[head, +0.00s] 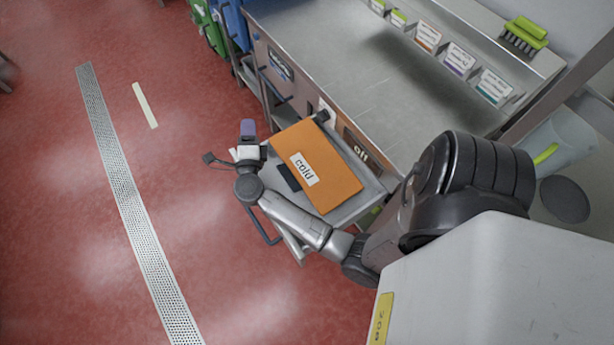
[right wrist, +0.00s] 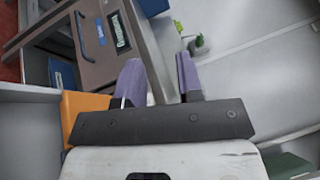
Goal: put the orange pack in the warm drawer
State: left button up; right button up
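An orange flat panel or pack (head: 330,175) with a white label reading "cold" lies on a grey shelf or pulled-out tray (head: 345,213) beside the steel counter. Part of something orange (right wrist: 82,108) shows behind my gripper in the right wrist view. My right gripper (head: 248,130), with purple fingers, is left of the orange panel, apart from it over the floor side. In the right wrist view its fingers (right wrist: 161,80) are spread with nothing between them. No label reading "warm" is legible. My left gripper is out of view.
Blue and green bins (head: 208,25) stand at the top. Red floor with a drain grate (head: 125,200) is clear at left.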

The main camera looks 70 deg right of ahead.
jog(key=w+a+r+n+t+y, duration=0.2)
jog(key=a+r+n+t+y, duration=0.2)
jog(key=a+n+t+y, duration=0.85)
jog(key=s+a+f+n+g+y, duration=0.35)
jog(key=a+n+y, duration=0.5)
jog(key=n, duration=0.75)
jog(key=s+f+n+g+h, duration=0.1)
jog(key=s+f+n+g, duration=0.2)
jog(key=s, duration=0.7)
jog(key=s+d+f+n+g+h, duration=0.1)
jog(key=s+f+n+g, duration=0.3)
jog(key=s+f+g, duration=0.3)
jog(key=s+g, duration=0.3)
jog(key=s, duration=0.1)
jog(key=shift+s, duration=0.15)
